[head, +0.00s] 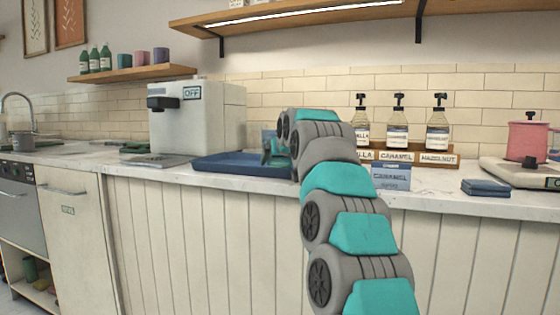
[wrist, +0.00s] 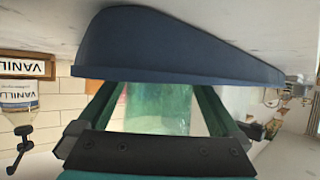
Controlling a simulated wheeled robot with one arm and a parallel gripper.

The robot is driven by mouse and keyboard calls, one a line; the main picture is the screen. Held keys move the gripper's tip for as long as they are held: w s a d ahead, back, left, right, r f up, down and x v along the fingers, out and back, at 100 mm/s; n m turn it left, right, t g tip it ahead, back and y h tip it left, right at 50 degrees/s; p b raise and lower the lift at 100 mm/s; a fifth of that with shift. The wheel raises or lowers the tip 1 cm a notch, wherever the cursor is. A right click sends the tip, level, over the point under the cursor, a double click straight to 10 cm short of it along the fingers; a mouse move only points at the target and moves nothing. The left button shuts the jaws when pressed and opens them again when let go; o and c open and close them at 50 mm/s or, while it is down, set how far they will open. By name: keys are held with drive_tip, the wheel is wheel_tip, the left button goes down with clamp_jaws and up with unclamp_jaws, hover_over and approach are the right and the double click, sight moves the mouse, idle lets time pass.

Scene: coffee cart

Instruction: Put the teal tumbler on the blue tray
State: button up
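The teal tumbler (wrist: 157,108) is translucent. In the upside-down wrist view it stands between my gripper's two fingers (wrist: 157,90). The blue tray's wall (wrist: 170,50) hides one end of it and the fingertips. I cannot tell whether the fingertips press on the tumbler or stand slightly apart from it. In the head view the blue tray (head: 225,166) lies on the counter, and my gripper (head: 272,155) is at its right part. My arm hides most of the tumbler there, and whether it rests on the tray floor is unclear.
A white coffee machine (head: 185,115) stands behind and left of the tray. Folded blue cloths (head: 486,187) lie further right. The tray's left part looks empty.

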drive_tip(key=shift+r, duration=0.1)
drive_tip(key=v, duration=1.2)
drive_tip(key=shift+b, duration=0.3)
